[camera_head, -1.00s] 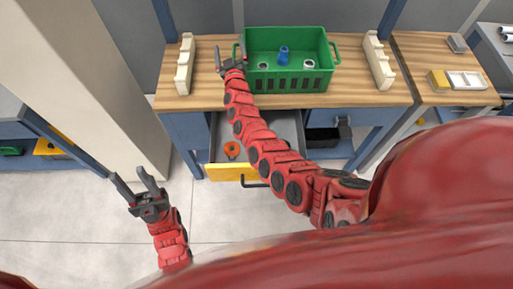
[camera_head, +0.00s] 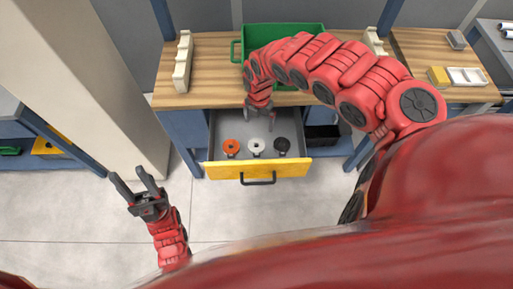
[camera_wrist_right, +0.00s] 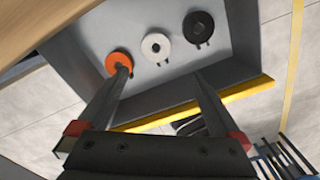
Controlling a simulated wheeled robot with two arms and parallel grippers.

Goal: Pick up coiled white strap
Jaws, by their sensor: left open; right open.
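The coiled white strap (camera_head: 255,146) lies in the open drawer (camera_head: 222,128), between an orange coil (camera_head: 231,147) and a black coil (camera_head: 282,145). In the right wrist view the white strap (camera_wrist_right: 156,46) is a flat ring with a dark centre, lying on the drawer floor. My right gripper (camera_head: 258,118) is above the back of the drawer, open and empty. My left gripper (camera_head: 138,184) is open and empty, away to the left over the floor.
The drawer has a yellow front with a dark handle (camera_head: 258,180). A green crate (camera_head: 310,30) stands on the wooden workbench (camera_head: 212,70) above, partly hidden by my right arm. Cream racks (camera_head: 183,62) stand either side. A dark bin (camera_head: 322,138) sits right of the drawer.

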